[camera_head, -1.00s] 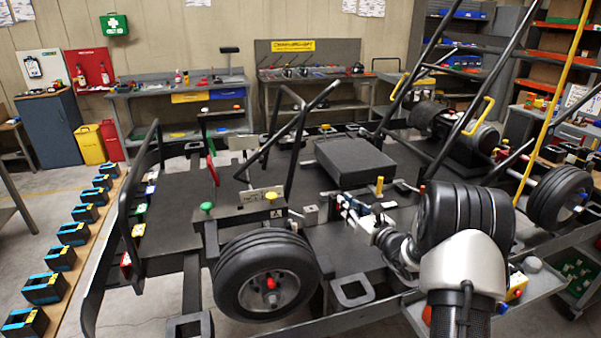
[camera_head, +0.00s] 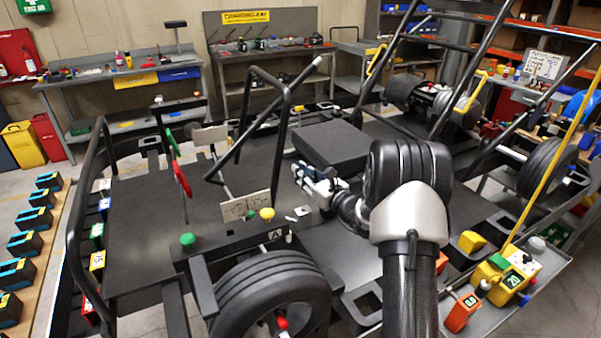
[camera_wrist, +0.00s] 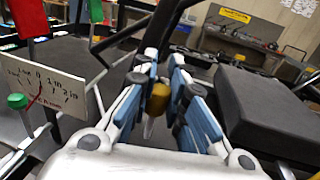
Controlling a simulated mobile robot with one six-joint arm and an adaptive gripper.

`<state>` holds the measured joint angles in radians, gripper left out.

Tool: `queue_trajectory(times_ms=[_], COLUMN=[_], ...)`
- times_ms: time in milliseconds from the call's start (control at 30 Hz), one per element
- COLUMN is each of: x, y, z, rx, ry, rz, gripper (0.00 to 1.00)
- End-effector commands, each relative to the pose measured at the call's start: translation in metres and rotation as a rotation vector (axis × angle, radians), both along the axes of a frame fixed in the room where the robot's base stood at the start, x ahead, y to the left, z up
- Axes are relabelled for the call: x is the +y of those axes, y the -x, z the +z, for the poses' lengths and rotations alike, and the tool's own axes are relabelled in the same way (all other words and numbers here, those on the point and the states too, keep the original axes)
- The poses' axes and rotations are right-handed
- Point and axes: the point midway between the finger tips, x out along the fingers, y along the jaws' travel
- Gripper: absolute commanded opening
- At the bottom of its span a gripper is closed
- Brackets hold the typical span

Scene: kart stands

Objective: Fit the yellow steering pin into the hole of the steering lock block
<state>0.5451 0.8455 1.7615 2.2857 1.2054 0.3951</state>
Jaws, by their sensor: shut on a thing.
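My gripper (camera_head: 316,184) is shut on the yellow steering pin (camera_wrist: 158,98), whose yellow head sits between the blue finger pads, with a pale shaft below it. In the head view the held pin is hidden. The gripper is in the air over the kart, to the right of a white sign with handwriting (camera_head: 245,206). A dark crossbar marked A (camera_head: 240,241) carries a green knob (camera_head: 187,240) and a yellow knob (camera_head: 267,213). I cannot tell which part is the steering lock block; no hole shows clearly.
A front tyre (camera_head: 268,292) stands close in front. Bent black bars (camera_head: 284,125) rise behind the sign, and a black seat pad (camera_head: 331,146) lies behind the gripper. A grey side tray (camera_head: 480,318) holds numbered blocks at the right.

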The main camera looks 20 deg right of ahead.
Motion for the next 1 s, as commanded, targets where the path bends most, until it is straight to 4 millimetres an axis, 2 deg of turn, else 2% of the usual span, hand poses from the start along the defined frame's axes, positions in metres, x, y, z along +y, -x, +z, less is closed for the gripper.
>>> queue_trajectory(times_ms=[233,733,1000], x=[0.000,0.000,0.000], y=[0.000,0.000,0.000], z=[-0.002,-0.046,-0.058], rx=[-0.006,-0.003,-0.006], ry=[-0.001,-0.003,-0.001], rz=[0.004,0.004,0.004], gripper=[0.00,0.00,0.00])
